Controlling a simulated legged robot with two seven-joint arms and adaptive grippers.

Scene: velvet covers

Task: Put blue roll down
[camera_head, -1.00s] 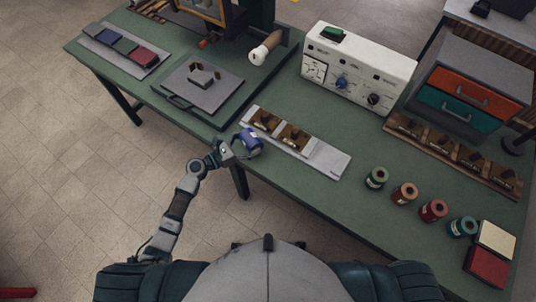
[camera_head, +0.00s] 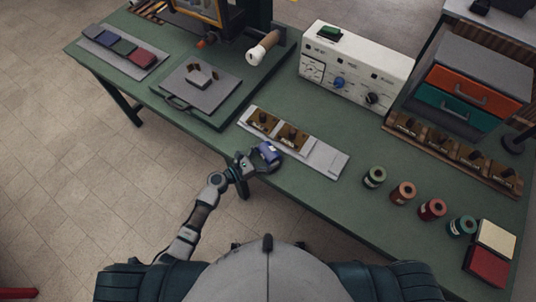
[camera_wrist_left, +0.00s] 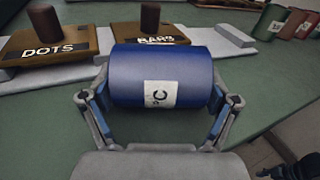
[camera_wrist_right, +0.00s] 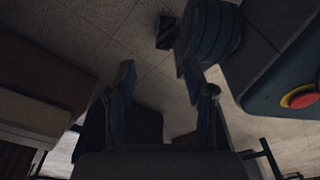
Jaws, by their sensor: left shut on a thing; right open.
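The blue roll (camera_head: 270,152) is held by my left gripper (camera_head: 259,158) near the front edge of the green table. In the left wrist view the blue roll (camera_wrist_left: 163,75) lies sideways between the two fingers, its white label reading "C". My left gripper (camera_wrist_left: 160,105) is shut on it. Behind it stand plates marked "DOTS" (camera_wrist_left: 45,50) and "BARS" (camera_wrist_left: 152,44) on a pale tray (camera_head: 322,158). My right gripper (camera_wrist_right: 165,90) is open and empty in the right wrist view, over floor; it does not show in the head view.
Green (camera_head: 374,177), orange (camera_head: 403,194), red (camera_head: 432,209) and teal (camera_head: 462,226) rolls stand in a row at the right. A white control box (camera_head: 355,70) stands at the back. A grey plate (camera_head: 200,90) lies left of the tray. Table between tray and rolls is clear.

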